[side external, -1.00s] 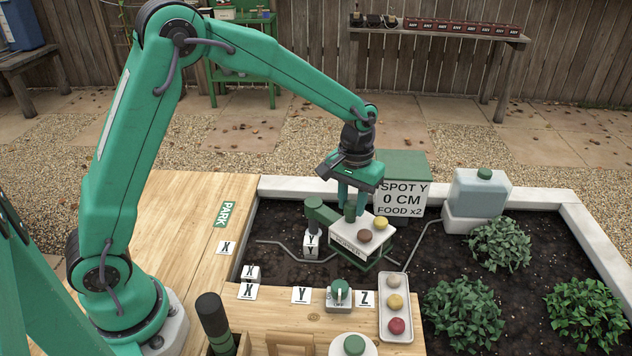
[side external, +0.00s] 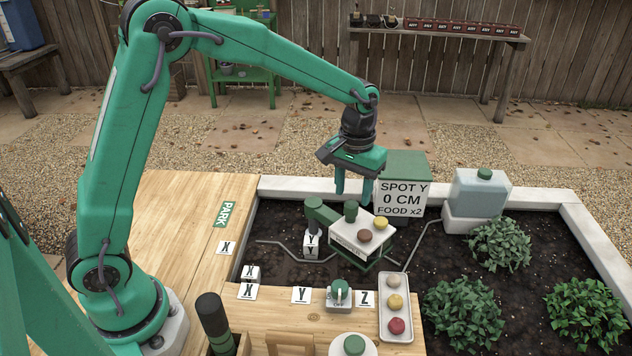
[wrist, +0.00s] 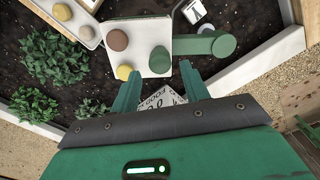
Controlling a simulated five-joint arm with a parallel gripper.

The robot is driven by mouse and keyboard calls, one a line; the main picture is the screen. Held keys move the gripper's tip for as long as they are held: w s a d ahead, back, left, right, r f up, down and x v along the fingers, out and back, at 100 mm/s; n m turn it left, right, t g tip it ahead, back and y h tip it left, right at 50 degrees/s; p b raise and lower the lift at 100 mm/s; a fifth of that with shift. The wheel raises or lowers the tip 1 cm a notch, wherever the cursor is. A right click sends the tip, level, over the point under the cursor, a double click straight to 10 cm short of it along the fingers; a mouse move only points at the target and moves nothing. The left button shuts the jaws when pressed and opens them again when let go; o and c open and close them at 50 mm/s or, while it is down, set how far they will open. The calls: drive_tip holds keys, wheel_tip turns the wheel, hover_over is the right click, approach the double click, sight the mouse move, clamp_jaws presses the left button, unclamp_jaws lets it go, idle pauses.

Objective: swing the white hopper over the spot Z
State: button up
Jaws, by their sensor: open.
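The white hopper (side external: 342,240) hangs from a green arm (side external: 322,212) over the dark soil, by the block marked Y (side external: 311,254). A brown and a yellow disc sit on its top, beside a green knob (side external: 351,207). The hopper also shows in the wrist view (wrist: 139,28). My gripper (side external: 353,199) is open and empty, pointing down just above the knob. In the wrist view my fingers (wrist: 160,88) are spread apart near the hopper's edge. A Z label (side external: 364,299) lies on the front board, right of the Y label (side external: 301,295).
A tray with discs (side external: 382,332) and a green switch marked OFF (side external: 339,294) are in front. A tank (side external: 480,190) and leafy plants (side external: 463,312) stand to the right.

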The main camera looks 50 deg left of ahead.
drive_tip(key=shift+r, duration=1.8)
drive_tip(key=shift+s+a+r, duration=0.15)
drive_tip(key=shift+s+r, duration=0.1)
drive_tip(key=shift+r, duration=0.15)
drive_tip(key=s+a+r+m+t, duration=0.1)
drive_tip(key=s+a+r+t, duration=0.25)
drive_tip(key=s+r, duration=0.6)
drive_tip(key=s+a+f+m+t, duration=0.2)
drive_tip(key=s+a, duration=0.1)
drive_tip(key=s, duration=1.1)
drive_tip(key=shift+a, duration=0.2)
drive_tip(key=shift+f, duration=0.1)
